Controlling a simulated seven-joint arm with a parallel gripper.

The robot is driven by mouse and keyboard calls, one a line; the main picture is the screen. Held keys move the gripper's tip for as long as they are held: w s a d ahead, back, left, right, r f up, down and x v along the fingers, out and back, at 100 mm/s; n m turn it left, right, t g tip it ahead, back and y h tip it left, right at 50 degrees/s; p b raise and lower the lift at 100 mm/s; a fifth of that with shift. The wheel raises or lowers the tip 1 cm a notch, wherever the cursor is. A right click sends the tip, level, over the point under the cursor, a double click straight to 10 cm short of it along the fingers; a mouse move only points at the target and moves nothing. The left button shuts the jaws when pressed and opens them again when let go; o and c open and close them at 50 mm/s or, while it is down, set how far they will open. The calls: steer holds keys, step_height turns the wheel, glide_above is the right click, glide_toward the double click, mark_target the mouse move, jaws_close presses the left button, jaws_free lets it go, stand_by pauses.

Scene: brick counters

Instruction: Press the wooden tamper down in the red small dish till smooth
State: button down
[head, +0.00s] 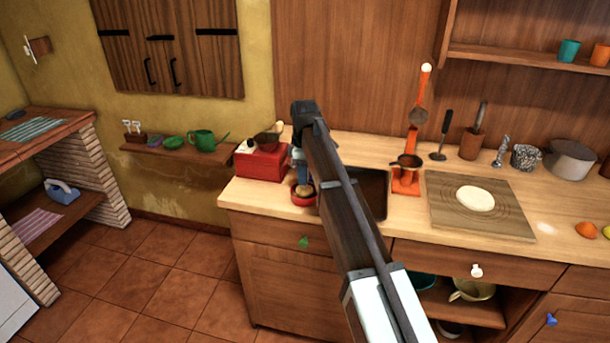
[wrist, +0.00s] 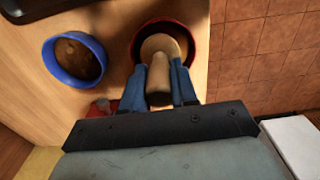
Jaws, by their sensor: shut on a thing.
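The red small dish (head: 303,199) stands on the wooden counter near its front left edge. It also shows in the wrist view (wrist: 191,52), with the wooden tamper's wide end inside its rim. My gripper (wrist: 160,85) is shut on the wooden tamper (wrist: 158,50), with a blue finger on each side of its handle. In the head view the tamper's lower part (head: 306,189) shows over the dish, and my arm hides part of it. The dish's contents are mostly hidden, and I cannot tell whether the tamper touches them.
A blue bowl with brown contents (wrist: 76,60) stands beside the dish. A board (head: 455,215) with pale dough and an orange stand (head: 406,180) are farther right. The counter edge is close.

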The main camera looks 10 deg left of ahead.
steer(key=shift+f, duration=0.15)
stand_by(0.3)
steer(key=shift+f, duration=0.85)
steer(key=shift+r, duration=1)
steer(key=shift+f, duration=0.2)
steer(key=shift+f, duration=0.8)
steer(key=shift+r, duration=0.1)
steer(key=shift+r, duration=0.9)
